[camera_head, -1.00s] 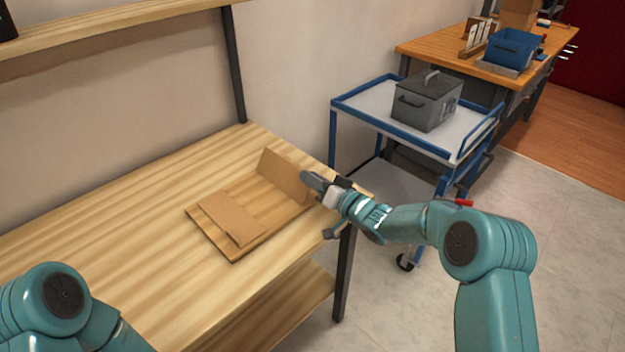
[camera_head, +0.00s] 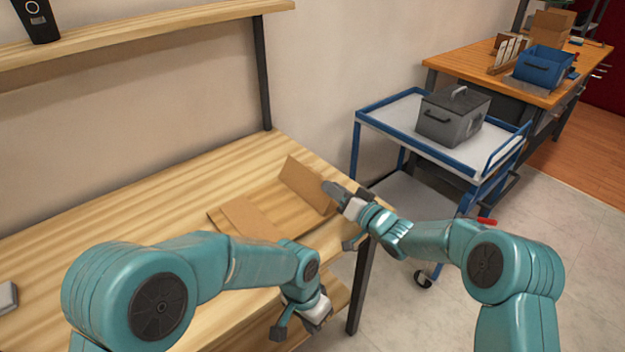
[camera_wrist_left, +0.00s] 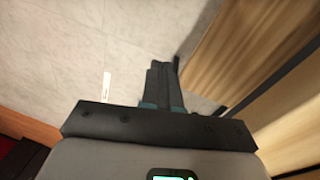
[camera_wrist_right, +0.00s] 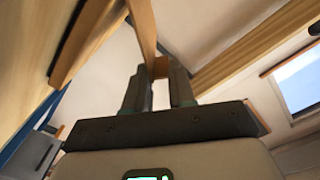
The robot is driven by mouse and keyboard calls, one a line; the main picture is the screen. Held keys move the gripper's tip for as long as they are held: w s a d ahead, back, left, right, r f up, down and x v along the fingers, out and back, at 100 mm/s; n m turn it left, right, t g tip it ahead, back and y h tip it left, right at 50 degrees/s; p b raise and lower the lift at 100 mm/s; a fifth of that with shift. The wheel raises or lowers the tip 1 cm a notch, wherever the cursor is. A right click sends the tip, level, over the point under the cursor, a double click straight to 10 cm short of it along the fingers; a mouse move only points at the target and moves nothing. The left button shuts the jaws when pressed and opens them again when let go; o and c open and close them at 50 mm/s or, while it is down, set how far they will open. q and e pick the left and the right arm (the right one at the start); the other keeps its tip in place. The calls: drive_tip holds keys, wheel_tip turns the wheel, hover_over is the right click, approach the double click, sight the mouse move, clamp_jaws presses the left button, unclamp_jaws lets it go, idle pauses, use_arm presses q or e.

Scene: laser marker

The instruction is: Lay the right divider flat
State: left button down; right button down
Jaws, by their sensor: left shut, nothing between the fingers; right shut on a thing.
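The right divider (camera_head: 307,185) is a thin brown panel standing tilted at the right end of a flat wooden base (camera_head: 280,204) on the table. My right gripper (camera_head: 330,190) is shut on its right edge. In the right wrist view the fingers (camera_wrist_right: 160,72) hold the panel (camera_wrist_right: 143,25) between them. The left divider (camera_head: 248,218) looks flat on the left part of the base, partly hidden by my left arm. My left gripper (camera_head: 280,332) is shut and empty, low at the table's front edge; its closed fingers (camera_wrist_left: 160,75) also show in the left wrist view.
The wooden table (camera_head: 160,205) is mostly clear behind and left of the base. A blue-framed cart (camera_head: 400,122) with a grey box (camera_head: 452,115) stands right of the table. A shelf (camera_head: 140,40) runs above. A grey object (camera_head: 8,297) lies at the table's left.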

use_arm(q)
drive_tip(key=w+d+r+n+t+h, duration=0.2)
drive_tip(key=w+d+r+n+h, duration=0.15)
drive_tip(key=w+r+n, duration=0.55)
use_arm(e)
drive_tip(key=shift+a, duration=0.1)
use_arm(q)
drive_tip(key=w+a+r+n+t+h, duration=0.45)
drive_tip(key=w+a+r+n, duration=0.25)
drive_tip(key=w+a+r, duration=0.55)
approach(319, 180)
drive_tip(key=shift+t+y, duration=0.3)
drive_tip(key=shift+t, duration=0.15)
drive_tip(key=x, duration=0.6)
drive_tip(key=shift+s+d+f, duration=0.15)
drive_tip(key=shift+d+f, duration=0.05)
drive_tip(key=shift+d, duration=0.35)
use_arm(e)
drive_tip(key=shift+w+r, duration=0.1)
